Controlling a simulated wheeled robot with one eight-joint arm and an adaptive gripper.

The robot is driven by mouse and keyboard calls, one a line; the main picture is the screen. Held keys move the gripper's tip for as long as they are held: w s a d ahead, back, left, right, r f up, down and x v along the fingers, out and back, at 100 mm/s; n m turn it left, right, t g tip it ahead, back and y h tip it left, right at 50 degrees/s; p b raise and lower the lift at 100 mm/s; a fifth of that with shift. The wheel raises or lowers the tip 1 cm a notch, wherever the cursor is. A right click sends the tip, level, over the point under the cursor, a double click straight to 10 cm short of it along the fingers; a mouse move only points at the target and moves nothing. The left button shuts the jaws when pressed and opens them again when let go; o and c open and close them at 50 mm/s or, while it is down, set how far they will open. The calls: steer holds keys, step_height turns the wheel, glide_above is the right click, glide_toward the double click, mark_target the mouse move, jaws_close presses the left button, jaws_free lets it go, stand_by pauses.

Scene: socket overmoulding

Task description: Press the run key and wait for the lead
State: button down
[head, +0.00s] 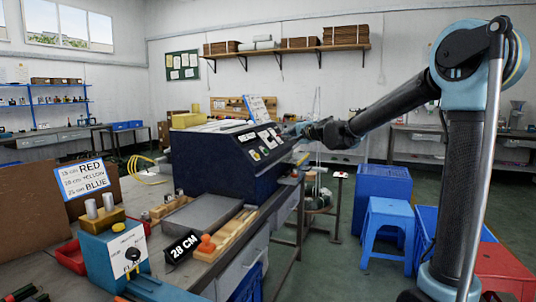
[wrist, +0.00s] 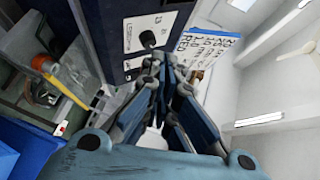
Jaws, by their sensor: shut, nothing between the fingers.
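The dark blue machine (head: 205,165) stands on the bench. Its sloped front panel (head: 262,145) carries pale labels, a yellow button (head: 256,155) and other small controls; I cannot tell which one is the run key. My gripper (head: 300,131) is at the right end of this panel, its fingers together and empty. In the wrist view my gripper (wrist: 162,66) points at a pale panel with a black knob (wrist: 148,39); the fingertips are just below the knob, and I cannot tell whether they touch the panel. No lead is seen coming out of the machine.
A yellow cable (head: 143,172) lies behind. A colour-length sign (head: 85,178) stands left. Blue stools (head: 388,222) occupy the floor right.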

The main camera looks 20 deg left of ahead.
mark_target(266, 151)
steer(key=a+f, duration=0.6)
steer(key=shift+w+a, duration=0.2)
steer(key=shift+w, duration=0.05)
stand_by(0.5)
